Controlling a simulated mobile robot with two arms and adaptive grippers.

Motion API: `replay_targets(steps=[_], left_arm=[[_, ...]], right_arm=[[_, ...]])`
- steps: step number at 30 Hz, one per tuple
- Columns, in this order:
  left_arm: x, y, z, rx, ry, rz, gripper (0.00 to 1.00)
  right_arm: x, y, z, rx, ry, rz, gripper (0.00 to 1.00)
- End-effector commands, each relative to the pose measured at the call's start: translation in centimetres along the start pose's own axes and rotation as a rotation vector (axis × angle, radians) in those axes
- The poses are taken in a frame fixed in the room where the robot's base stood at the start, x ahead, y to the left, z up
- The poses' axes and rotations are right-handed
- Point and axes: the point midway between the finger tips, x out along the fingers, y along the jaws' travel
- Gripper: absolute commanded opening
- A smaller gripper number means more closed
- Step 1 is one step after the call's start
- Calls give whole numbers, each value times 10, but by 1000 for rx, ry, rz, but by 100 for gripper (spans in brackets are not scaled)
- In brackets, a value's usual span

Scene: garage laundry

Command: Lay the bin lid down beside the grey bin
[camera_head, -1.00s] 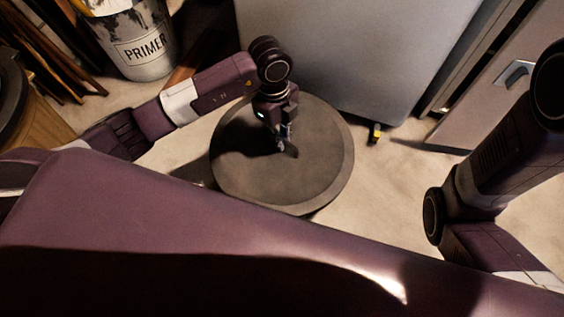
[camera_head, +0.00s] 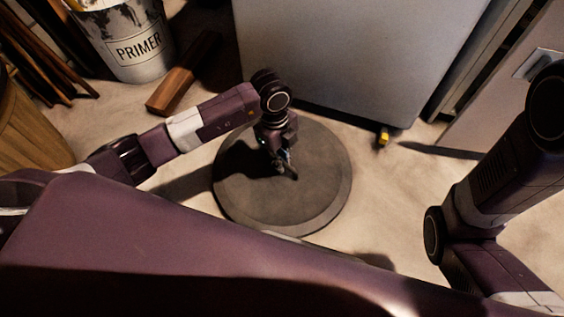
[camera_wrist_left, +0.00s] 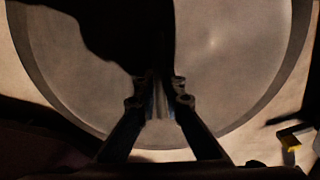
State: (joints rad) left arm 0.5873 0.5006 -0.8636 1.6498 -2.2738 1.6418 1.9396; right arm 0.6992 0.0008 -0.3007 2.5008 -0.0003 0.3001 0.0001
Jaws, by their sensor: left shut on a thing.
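The bin lid (camera_head: 315,192) is a round, dark grey disc with a lighter rim, below the middle of the head view. My left gripper (camera_head: 283,170) points down over its centre and is shut on its handle, which is mostly hidden by the fingers. In the left wrist view the lid (camera_wrist_left: 235,60) fills most of the picture, with the closed fingertips (camera_wrist_left: 160,98) at its middle. The lid looks about level; I cannot tell its height above the floor. I cannot make out the grey bin. My right arm shows at the right, but its gripper is out of view.
A large grey cabinet-like body (camera_head: 350,55) stands behind the lid, with a yellow foot (camera_head: 383,137) at its lower edge. A primer bucket (camera_head: 135,45), a wooden block (camera_head: 183,75) and a wooden basket (camera_head: 28,130) are at the left. Bare floor (camera_head: 385,195) lies right of the lid.

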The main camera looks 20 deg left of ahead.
Motion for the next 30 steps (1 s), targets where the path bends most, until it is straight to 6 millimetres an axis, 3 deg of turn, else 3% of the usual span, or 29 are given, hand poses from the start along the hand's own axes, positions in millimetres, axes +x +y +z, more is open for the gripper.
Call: replay_targets(steps=[5,6,11,21,30], left_arm=[[1,0,0,0,0,-1,0],[2,0,0,0,0,0,11],[2,0,0,0,0,0,26],[-1,0,0,0,0,-1,26],[-31,0,0,0,-2,-1,26]], right_arm=[[1,0,0,0,0,0,40],[1,0,0,0,0,0,40],[1,0,0,0,0,0,40],[1,0,0,0,0,0,40],[25,5,9,-1,0,0,40]])
